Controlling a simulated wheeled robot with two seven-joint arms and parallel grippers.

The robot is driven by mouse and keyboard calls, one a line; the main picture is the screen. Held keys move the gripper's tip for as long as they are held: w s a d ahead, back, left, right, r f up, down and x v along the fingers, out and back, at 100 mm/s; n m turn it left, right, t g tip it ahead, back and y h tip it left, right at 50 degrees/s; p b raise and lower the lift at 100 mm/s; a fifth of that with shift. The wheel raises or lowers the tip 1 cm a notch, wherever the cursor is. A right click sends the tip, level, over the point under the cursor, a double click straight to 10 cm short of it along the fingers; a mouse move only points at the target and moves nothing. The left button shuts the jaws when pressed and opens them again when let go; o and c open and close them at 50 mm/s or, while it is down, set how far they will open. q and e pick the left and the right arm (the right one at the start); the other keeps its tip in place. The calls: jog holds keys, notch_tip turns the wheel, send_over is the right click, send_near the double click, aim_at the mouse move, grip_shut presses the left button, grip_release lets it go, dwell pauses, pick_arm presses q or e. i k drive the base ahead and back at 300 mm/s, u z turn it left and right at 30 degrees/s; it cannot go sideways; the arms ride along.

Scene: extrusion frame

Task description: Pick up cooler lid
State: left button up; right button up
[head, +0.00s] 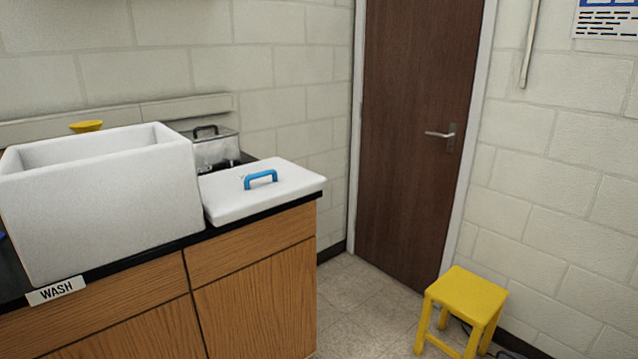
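The cooler lid (285,183) is a flat white slab with a blue arched handle (261,177) on top. It lies flat on the black countertop near the right end, in the head view. The white open cooler box (110,215) stands to its left on the counter, with its top uncovered. The inside bottom of the box is hidden. Neither of my grippers shows in the head view, and nothing holds the lid.
A metal container with a dark handle (214,150) stands behind the lid. A yellow bowl-like object (87,126) shows behind the box. A WASH label (56,291) is on the counter front. A yellow stool (466,293) stands on the floor near the closed brown door (415,130).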

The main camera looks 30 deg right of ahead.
aim_at(234, 193)
jog(key=z, duration=0.5)
jog(key=i, duration=0.35)
jog(key=z, duration=1.6)
jog(key=i, duration=2.4)
jog(key=u, duration=2.95)
